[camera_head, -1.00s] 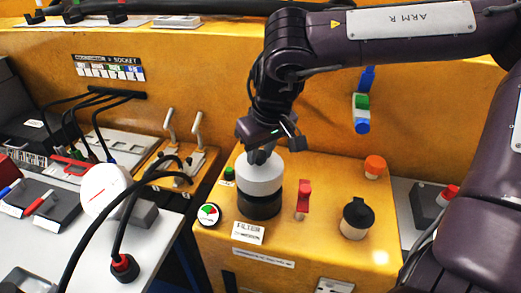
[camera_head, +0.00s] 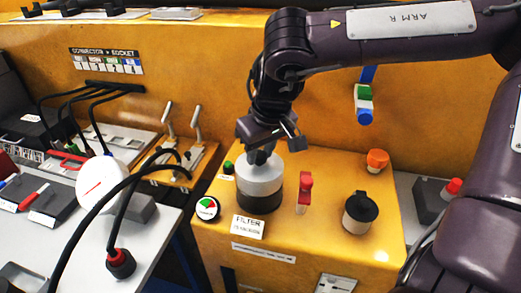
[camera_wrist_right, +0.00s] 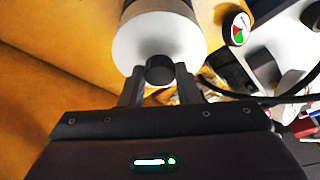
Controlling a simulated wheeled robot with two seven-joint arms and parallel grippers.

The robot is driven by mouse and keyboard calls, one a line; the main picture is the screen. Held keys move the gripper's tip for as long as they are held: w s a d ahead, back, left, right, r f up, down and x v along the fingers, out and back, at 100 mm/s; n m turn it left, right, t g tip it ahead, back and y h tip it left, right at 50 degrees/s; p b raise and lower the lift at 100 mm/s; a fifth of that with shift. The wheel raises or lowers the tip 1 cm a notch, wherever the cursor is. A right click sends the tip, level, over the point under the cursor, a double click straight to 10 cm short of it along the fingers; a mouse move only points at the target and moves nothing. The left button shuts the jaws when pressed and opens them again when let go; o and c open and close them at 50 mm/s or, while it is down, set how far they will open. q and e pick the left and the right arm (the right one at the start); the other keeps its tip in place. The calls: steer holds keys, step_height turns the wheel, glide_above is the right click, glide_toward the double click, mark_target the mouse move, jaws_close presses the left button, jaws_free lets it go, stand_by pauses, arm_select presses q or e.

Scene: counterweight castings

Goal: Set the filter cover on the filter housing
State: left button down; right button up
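The filter cover (camera_head: 260,181) is a light grey-white cylinder with a black knob (camera_wrist_right: 160,70) on its end. In the head view it stands upright on the black filter housing (camera_head: 259,202), lined up with it, and I see no clear gap between them. The housing stands on the yellow cabinet behind the FILTER label. My right gripper (camera_head: 260,156) points down over the cover. In the right wrist view its two fingers (camera_wrist_right: 159,84) lie against both sides of the knob. The underside of the cover is hidden. My left gripper is not in view.
A red switch (camera_head: 304,192), a black-capped container (camera_head: 360,214) and an orange knob (camera_head: 376,160) stand right of the housing. A round gauge (camera_head: 207,208) and a green button (camera_head: 228,167) are to its left. Black cables (camera_head: 127,210) loop over the left bench.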

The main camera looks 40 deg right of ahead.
mark_target(266, 171)
steer(key=o, duration=0.5)
steer(key=shift+c, duration=0.2)
steer(key=v, duration=0.8)
steer(key=shift+b, duration=0.45)
steer(key=shift+w, duration=0.1)
